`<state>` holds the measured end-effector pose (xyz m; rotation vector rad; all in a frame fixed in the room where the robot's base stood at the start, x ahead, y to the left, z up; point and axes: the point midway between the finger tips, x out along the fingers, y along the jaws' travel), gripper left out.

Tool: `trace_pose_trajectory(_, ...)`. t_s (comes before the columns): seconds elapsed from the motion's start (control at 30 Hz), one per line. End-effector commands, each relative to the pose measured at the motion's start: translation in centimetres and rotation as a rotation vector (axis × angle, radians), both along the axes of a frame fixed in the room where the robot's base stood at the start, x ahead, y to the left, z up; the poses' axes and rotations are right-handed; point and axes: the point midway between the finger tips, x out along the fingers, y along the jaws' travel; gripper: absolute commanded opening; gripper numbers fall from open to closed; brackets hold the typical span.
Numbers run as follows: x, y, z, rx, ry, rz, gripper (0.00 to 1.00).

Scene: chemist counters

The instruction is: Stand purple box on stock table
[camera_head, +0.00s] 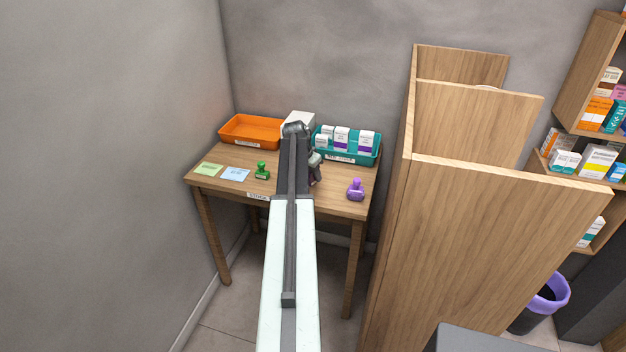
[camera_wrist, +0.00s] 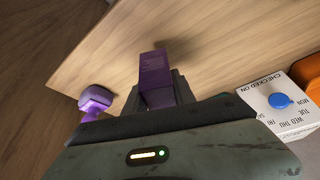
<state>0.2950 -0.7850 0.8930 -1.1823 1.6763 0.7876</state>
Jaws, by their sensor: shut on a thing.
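The purple box (camera_wrist: 154,66) is between the two dark fingers of my gripper (camera_wrist: 157,92) in the wrist view, and they are shut on it. Its far end sticks out past the fingertips. In the head view my gripper (camera_head: 314,171) is over the right half of the wooden stock table (camera_head: 335,197), and my arm hides the box there. The table's bare wood (camera_wrist: 225,40) is behind the box in the wrist view. I cannot tell whether the box touches it.
A purple stamp (camera_head: 355,189) stands right of my gripper, a green stamp (camera_head: 262,171) left. A teal tray (camera_head: 359,159) of boxes, an orange tray (camera_head: 250,131) and a white dial block (camera_wrist: 285,104) are at the back. Wooden partitions (camera_head: 480,200) rise on the right.

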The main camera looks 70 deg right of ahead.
Motion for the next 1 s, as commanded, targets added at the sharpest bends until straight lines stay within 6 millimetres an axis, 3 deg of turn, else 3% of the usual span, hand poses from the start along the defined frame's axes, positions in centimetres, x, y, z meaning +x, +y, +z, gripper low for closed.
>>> trace_pose_trajectory(0.23,0.4,-0.4,-4.0,0.0,0.0,0.001,0.0)
trace_pose_trajectory(0.6,0.5,-0.4,-4.0,0.0,0.0,0.002,0.0)
trace_pose_trajectory(0.63,0.5,-0.4,-4.0,0.0,0.0,0.002,0.34)
trace_pose_trajectory(0.7,0.5,-0.4,-3.9,0.0,0.0,0.002,0.53)
trace_pose_trajectory(1.0,0.5,-0.4,-3.8,0.0,0.0,0.003,0.53)
